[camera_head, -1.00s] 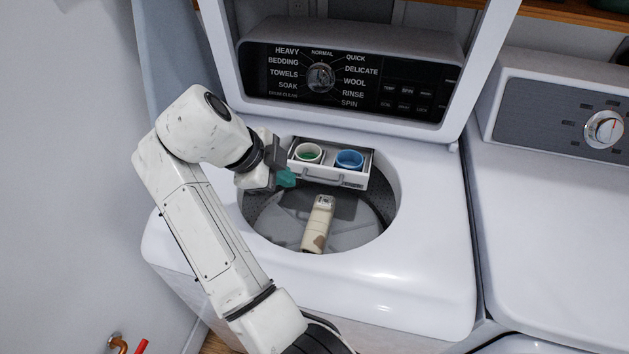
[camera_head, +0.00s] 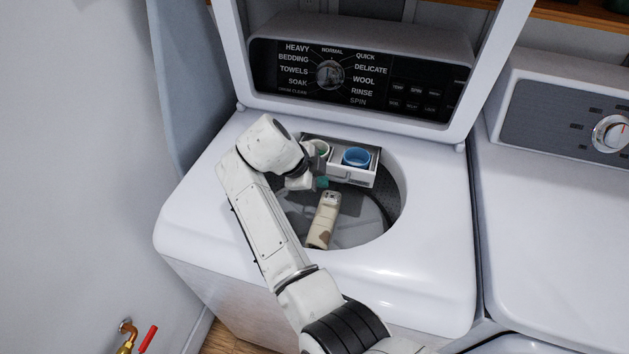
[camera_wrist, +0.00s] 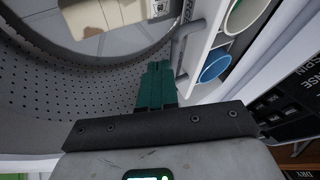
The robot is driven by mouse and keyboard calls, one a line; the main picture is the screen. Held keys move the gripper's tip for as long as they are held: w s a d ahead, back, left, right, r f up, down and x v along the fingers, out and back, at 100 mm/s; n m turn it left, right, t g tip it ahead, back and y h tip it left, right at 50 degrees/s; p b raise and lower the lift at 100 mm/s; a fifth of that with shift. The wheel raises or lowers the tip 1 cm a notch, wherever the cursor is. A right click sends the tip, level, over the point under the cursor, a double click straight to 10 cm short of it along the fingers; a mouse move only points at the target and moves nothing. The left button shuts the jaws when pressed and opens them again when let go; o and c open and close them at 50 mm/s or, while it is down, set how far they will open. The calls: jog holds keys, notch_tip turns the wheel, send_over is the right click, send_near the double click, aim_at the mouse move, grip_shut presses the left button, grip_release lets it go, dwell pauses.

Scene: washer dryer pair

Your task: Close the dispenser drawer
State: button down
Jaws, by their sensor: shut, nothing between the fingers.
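The dispenser drawer (camera_head: 366,177) is pulled out over the washer's drum opening, below the back rim. It holds a blue cup and a green-lined cup. My gripper (camera_head: 322,182) is at the front left of the drawer, its teal fingers together and empty. In the wrist view the shut fingers (camera_wrist: 157,85) point along the drawer's front, and the drawer (camera_wrist: 200,44) with its handle lies just to their right. I cannot tell whether they touch it. My wrist hides the drawer's left end in the head view.
The washer's lid (camera_head: 478,80) stands open behind the drum opening. A beige, brown-patched object (camera_head: 322,225) stands in the drum (camera_head: 365,228). A dryer (camera_head: 560,190) is on the right. A wall is on the left.

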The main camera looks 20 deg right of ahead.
aim_at(330, 157)
jog(key=shift+w+d+f, duration=0.15)
jog(key=shift+w, duration=0.1)
jog(key=w+d+b, duration=0.2)
jog(key=b, duration=0.1)
jog(key=w+d+b, duration=0.2)
jog(key=w+b, duration=0.1)
jog(key=w+d+b, duration=0.1)
jog(key=w+b, duration=0.2)
jog(key=shift+d+f, duration=0.1)
jog(key=shift+d, duration=0.3)
jog(key=shift+w+d, duration=0.15)
jog(key=shift+w, duration=0.05)
jog(key=shift+w+r, duration=0.1)
jog(key=shift+r, duration=0.2)
jog(key=shift+d, duration=0.1)
jog(key=shift+r, duration=0.1)
